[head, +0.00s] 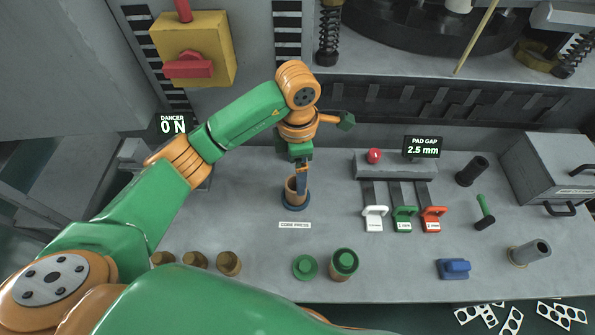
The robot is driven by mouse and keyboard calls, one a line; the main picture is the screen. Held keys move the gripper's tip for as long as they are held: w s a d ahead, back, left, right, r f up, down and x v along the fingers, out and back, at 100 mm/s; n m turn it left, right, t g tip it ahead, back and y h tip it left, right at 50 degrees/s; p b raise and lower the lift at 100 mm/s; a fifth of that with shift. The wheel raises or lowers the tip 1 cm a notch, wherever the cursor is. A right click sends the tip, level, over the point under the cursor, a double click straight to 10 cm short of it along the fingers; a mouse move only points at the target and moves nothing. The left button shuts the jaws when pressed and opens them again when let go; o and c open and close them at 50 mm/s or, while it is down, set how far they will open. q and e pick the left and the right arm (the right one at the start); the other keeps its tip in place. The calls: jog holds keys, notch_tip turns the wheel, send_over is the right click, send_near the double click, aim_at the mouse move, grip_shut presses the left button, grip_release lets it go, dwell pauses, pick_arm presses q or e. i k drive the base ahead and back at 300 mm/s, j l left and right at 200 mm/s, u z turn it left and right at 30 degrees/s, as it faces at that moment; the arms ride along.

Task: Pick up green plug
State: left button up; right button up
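Two green round pieces are near the table's front edge. One green plug-like piece (305,266) lies low on the table. The other green piece (344,259) sits in the top of a brown cup (343,275) just to its right. My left gripper (300,188) points down at the brown cup (291,190) on the dark round base of the core press, behind and apart from both green pieces. Its fingers overlap that cup, and their opening is hard to make out. My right gripper is not in view.
Several brown cups (228,263) stand at the front left. White, green and red tabs (404,217) stand before a grey block. A blue block (453,268), a grey cylinder (530,253) and a green-handled tool (485,212) are at right. The table between press and green pieces is clear.

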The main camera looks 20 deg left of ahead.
aim_at(305, 267)
jog(key=k, duration=1.5)
